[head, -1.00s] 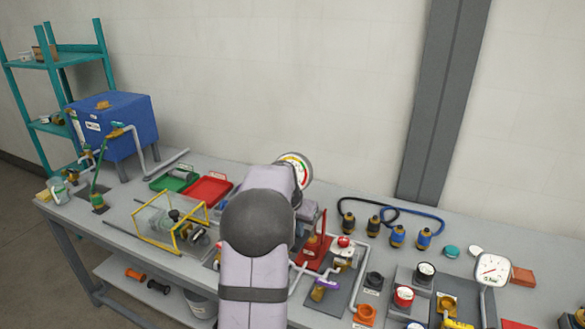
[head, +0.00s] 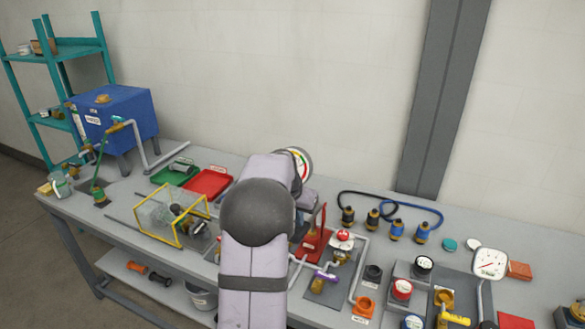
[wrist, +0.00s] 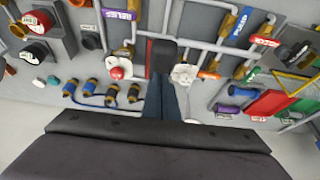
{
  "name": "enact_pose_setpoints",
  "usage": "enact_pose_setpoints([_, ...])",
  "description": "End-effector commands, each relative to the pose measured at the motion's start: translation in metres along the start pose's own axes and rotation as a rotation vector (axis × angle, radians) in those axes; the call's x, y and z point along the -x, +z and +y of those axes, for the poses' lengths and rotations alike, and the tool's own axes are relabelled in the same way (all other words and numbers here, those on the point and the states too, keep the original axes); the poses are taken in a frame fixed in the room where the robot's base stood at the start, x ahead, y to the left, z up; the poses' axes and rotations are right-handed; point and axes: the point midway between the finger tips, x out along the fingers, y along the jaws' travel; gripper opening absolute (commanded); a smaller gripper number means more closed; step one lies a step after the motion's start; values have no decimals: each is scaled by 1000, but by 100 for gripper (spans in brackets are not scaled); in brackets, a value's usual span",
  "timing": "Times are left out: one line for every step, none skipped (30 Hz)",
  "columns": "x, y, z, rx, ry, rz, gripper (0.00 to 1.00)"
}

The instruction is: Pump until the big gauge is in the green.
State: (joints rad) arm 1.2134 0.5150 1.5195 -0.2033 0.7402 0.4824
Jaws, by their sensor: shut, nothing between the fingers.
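A round gauge (head: 304,160) with a white face and coloured bands stands at the back of the bench. My arm covers most of it, so its needle cannot be read. A red pump frame (head: 314,243) stands just right of my arm. In the wrist view my gripper (wrist: 162,88) is shut and empty. Its fingers point toward a dark block with a red side (wrist: 161,56); whether they touch it I cannot tell. The fingers are hidden behind my arm in the head view. A second white-faced gauge (head: 490,262) stands at the right.
A red knob (head: 344,235), a purple-handled valve (head: 326,276) and pipes lie right of my arm. Left are a yellow-framed cage (head: 178,242), a red tray (head: 208,182) and a blue tank (head: 130,115). Several hose fittings with blue and black hoses (head: 410,208) lie behind.

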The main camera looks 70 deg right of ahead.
Motion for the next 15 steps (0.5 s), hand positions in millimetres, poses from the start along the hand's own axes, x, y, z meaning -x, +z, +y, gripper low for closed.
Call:
enact_pose_setpoints([-1,1,0,0,0,0,0])
enact_pose_setpoints([-2,1,0,0,0,0,0])
enact_pose_setpoints([-4,2,0,0,0,-1,0])
enact_pose_setpoints([-5,2,0,0,0,-1,0])
enact_pose_setpoints([-7,3,0,0,0,-1,0])
enact_pose_setpoints([-9,4,0,0,0,-1,0])
enact_pose_setpoints([-11,5,0,0,0,-1,0])
enact_pose_setpoints([-13,6,0,0,1,-1,0])
enact_pose_setpoints([-16,7,0,0,1,-1,0])
enact_pose_setpoints([-18,8,0,0,1,-1,0])
enact_pose_setpoints([-21,9,0,0,1,-1,0])
enact_pose_setpoints([-24,10,0,1,1,-1,0])
enact_pose_setpoints([-26,11,0,1,1,-2,0])
enact_pose_setpoints([-28,12,0,1,1,-2,0])
enact_pose_setpoints([-31,14,0,1,1,-2,0])
